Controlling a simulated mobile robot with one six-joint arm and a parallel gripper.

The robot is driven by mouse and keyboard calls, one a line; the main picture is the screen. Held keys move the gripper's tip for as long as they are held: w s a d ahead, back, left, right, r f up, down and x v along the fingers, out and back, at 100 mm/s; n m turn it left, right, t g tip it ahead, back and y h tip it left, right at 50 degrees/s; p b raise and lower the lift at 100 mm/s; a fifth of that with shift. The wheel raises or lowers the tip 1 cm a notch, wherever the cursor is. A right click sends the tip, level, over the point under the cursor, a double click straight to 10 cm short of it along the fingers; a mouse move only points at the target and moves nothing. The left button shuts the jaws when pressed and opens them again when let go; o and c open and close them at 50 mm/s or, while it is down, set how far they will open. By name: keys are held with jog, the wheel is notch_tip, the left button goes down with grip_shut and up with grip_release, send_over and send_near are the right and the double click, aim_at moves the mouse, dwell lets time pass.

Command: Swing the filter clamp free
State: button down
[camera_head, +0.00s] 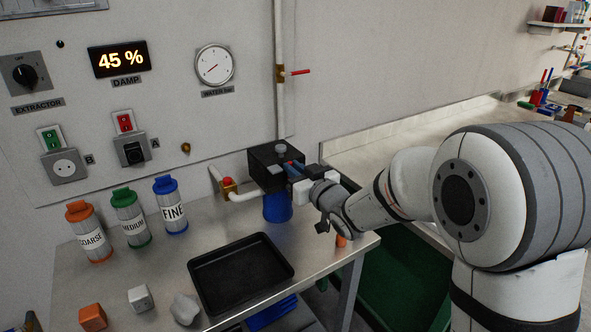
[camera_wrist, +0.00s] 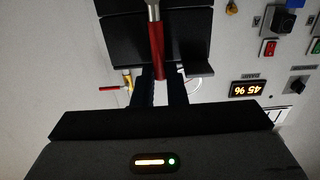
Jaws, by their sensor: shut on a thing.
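The black filter housing (camera_head: 262,168) stands at the back right of the steel bench against the wall, with a blue filter bowl (camera_head: 277,208) under it. The filter clamp shows in the wrist view as a red handle (camera_wrist: 156,45) on a metal shank, running along the dark housing (camera_wrist: 187,40). My gripper (camera_wrist: 161,80) is shut on the handle's near end, between its two dark fingers. In the head view my gripper (camera_head: 291,172) reaches the right front of the housing from the right and hides most of the clamp.
A black tray (camera_head: 240,298) lies on the bench in front. Orange, green and blue filter canisters (camera_head: 172,205) stand at left, with several small blocks (camera_head: 141,298) before them. A pipe with a red valve lever (camera_head: 298,72) rises behind the housing. A green bin (camera_head: 400,290) stands right of the bench.

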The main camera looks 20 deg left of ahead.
jog(key=shift+f+b, duration=0.2)
jog(key=shift+b, duration=0.25)
jog(key=s+d+f+t+y+b, duration=0.1)
jog(key=y+b, duration=0.1)
jog(key=b, duration=0.8)
jog(key=s+d+f+t+y+b, duration=0.1)
jog(key=t+y+b, duration=0.1)
jog(key=b, duration=0.9)
jog(key=d+f+t+y+b, duration=0.1)
jog(key=f+t+y+b, duration=0.1)
jog(key=b, duration=0.8)
jog(key=shift+s+d+y+b, duration=0.1)
jog(key=shift+s+y+b, duration=0.2)
jog(key=shift+s, duration=0.1)
jog(key=shift+t+b, duration=0.4)
jog(key=shift+r, duration=0.15)
jog(key=c, duration=1.7)
grip_release()
jog(key=shift+c, duration=0.2)
notch_tip(320, 180, up, 10)
jog(key=p, duration=0.3)
jog(key=shift+p, duration=0.4)
jog(key=shift+c, duration=0.3)
